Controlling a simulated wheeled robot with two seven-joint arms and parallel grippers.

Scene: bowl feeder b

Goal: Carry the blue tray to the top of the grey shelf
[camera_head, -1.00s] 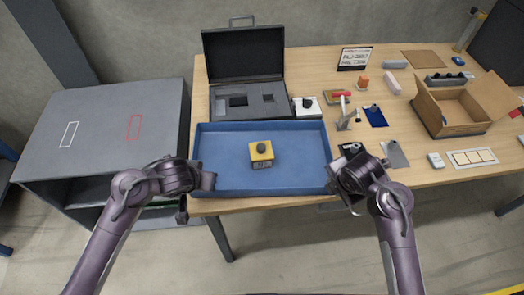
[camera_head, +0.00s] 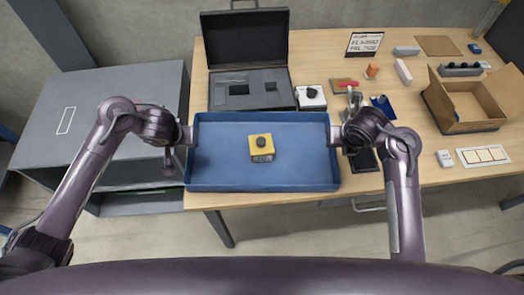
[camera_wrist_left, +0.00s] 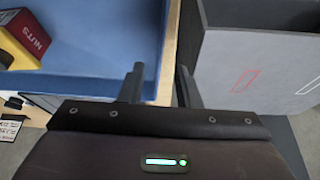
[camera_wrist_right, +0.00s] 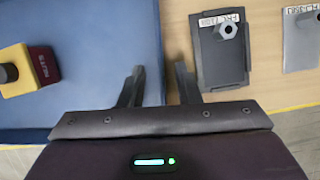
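The blue tray (camera_head: 215,180) lies on the table near its front edge. A yellow box with a dark knob (camera_head: 261,148) stands inside it; its side reads NUTS in the left wrist view (camera_wrist_left: 25,40). My left gripper (camera_head: 187,135) is at the tray's left wall, its fingers apart with the wall's edge (camera_wrist_left: 163,45) between them in view. My right gripper (camera_head: 334,135) is likewise open at the right wall (camera_wrist_right: 160,45). I cannot tell if any finger touches. The grey shelf (camera_head: 60,150) stands left of the table, a white outline on its top; my left arm hides the red outline.
An open black case (camera_head: 250,95) stands behind the tray. A white block with a black knob (camera_head: 311,98) is near the tray's back right corner. A dark pad with a nut (camera_wrist_right: 220,55) lies right of the tray. An open cardboard box (camera_head: 465,105) is farther right.

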